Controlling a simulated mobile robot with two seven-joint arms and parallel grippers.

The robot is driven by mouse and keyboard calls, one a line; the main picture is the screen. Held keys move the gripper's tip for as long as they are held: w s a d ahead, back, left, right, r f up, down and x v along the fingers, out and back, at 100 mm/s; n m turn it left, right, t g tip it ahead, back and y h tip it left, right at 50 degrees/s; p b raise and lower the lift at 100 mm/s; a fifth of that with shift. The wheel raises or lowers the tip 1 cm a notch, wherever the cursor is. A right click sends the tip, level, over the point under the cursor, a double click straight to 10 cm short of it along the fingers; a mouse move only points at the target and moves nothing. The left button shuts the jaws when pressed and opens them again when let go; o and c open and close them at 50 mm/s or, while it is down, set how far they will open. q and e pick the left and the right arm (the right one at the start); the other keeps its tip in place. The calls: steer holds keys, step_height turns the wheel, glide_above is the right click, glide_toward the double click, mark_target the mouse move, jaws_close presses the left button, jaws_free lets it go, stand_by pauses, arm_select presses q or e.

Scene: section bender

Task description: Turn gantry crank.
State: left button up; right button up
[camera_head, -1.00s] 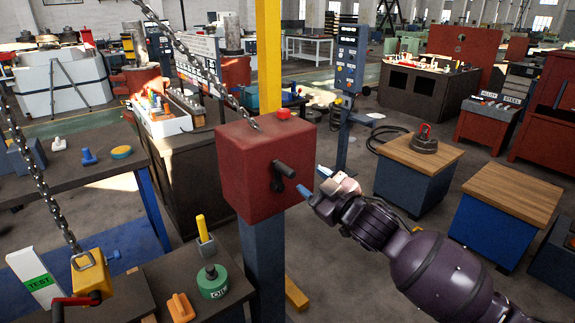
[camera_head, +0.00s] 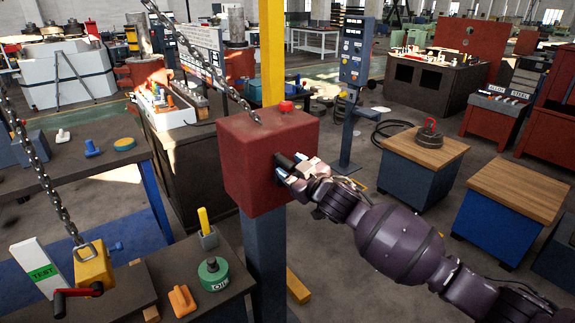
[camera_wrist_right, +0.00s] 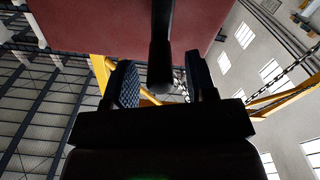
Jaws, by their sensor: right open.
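The gantry crank is on the red box (camera_head: 262,160), which sits on a dark post. In the head view my right gripper (camera_head: 287,164) is at the box's right face and hides most of the crank. In the right wrist view the black crank handle (camera_wrist_right: 160,62) hangs down from the red box (camera_wrist_right: 110,22). The open fingers of my right gripper (camera_wrist_right: 163,84) stand on either side of the handle, with visible gaps to it. My left gripper is not in view.
A yellow column (camera_head: 272,60) rises behind the box, and a chain (camera_head: 205,65) runs up from its top.

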steer(key=shift+x, duration=1.05)
jaws_close()
